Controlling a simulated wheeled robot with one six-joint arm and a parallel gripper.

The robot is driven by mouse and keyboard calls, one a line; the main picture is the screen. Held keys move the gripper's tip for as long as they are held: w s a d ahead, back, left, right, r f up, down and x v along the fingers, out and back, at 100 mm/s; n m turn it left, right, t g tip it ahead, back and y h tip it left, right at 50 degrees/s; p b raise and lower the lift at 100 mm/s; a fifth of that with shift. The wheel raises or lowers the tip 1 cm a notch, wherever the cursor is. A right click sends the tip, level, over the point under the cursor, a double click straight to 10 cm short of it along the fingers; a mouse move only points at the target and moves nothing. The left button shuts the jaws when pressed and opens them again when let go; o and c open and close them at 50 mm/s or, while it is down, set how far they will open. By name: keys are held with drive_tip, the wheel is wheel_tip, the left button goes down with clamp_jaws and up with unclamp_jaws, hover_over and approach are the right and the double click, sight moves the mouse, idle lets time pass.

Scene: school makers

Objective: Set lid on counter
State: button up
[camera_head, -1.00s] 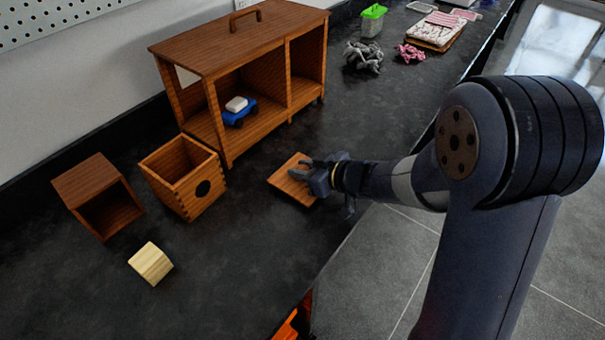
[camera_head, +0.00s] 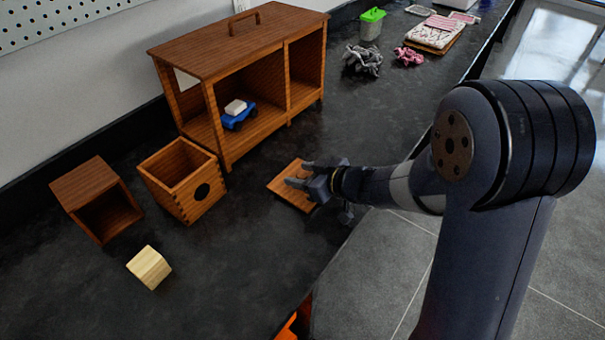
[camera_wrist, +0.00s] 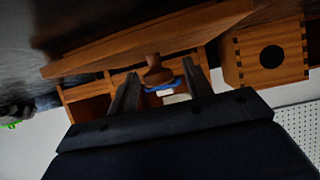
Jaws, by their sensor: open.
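The lid (camera_head: 287,191) is a flat square wooden plate on the dark counter (camera_head: 235,265), near its front edge. In the wrist view the lid (camera_wrist: 115,53) shows nearly edge-on, with its round wooden knob (camera_wrist: 155,73) towards my fingers. My gripper (camera_head: 299,174) is open over the lid and partly hides it in the head view. In the wrist view my gripper (camera_wrist: 160,78) has one finger on each side of the knob, with gaps visible. The lid appears to rest on the counter, though its underside is hidden.
An open wooden box with a round hole (camera_head: 182,190), a hollow wooden cube (camera_head: 85,183) and a pale block (camera_head: 149,267) stand to the left. Crumpled cloths (camera_head: 362,60) lie farther back.

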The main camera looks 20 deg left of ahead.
drive_tip(key=p+v, duration=0.2)
drive_tip(key=v, duration=0.8)
drive_tip(key=shift+d+r, duration=0.25)
drive_tip(key=shift+d, duration=0.05)
drive_tip(key=shift+s+d+r, duration=0.2)
drive_tip(key=shift+s+d, duration=0.15)
drive_tip(key=shift+d, duration=0.25)
